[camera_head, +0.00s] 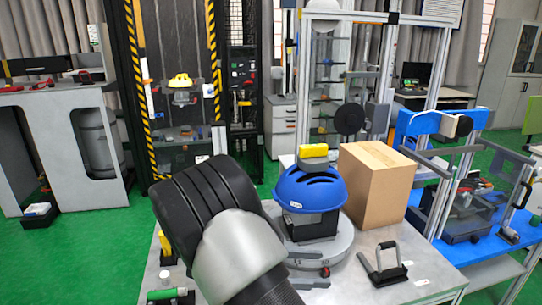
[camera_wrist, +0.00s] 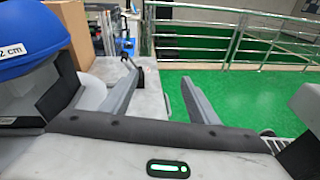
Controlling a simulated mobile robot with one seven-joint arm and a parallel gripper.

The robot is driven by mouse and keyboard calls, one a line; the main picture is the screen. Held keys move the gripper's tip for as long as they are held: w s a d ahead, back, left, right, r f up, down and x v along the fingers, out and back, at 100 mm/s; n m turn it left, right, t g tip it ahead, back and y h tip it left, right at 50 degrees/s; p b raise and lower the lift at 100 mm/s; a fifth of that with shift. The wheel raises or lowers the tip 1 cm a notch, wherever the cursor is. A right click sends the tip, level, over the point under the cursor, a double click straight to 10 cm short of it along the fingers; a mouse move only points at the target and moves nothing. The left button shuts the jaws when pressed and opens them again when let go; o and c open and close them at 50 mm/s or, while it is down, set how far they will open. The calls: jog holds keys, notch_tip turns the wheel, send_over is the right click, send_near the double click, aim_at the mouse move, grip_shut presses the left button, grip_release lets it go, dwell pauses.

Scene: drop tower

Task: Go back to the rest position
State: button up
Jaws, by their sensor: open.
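My gripper (camera_wrist: 158,74) shows in the wrist view with its two grey fingers apart and nothing visible between them. It is over or beside the light table top, near the blue helmet (camera_wrist: 30,36). In the head view, my black and silver arm fills the lower middle, and I cannot make out the gripper. The blue helmet (camera_head: 310,188) sits on a black block on a round grey base (camera_head: 335,250). A yellow and grey piece (camera_head: 313,156) rests on top of the helmet.
A cardboard box (camera_head: 378,185) stands right of the helmet on the table (camera_head: 425,280). A black-handled tool (camera_head: 385,266) lies in front of it. A striped drop tower (camera_head: 140,80) stands behind. Green floor (camera_head: 65,262) is open at left; railings (camera_wrist: 235,38) show in the wrist view.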

jog(key=s+d+r+m+t+y, duration=0.3)
jog(key=s+r+m+t+y, duration=0.2)
jog(key=s+r+m+y, duration=1.2)
notch_tip(320, 180, up, 18)
jog(key=s+h+p, duration=0.1)
jog(key=p, duration=1.7)
jog(key=shift+d+f+m+g, duration=0.15)
jog(key=shift+f+m+g, duration=0.15)
jog(key=shift+m, duration=0.1)
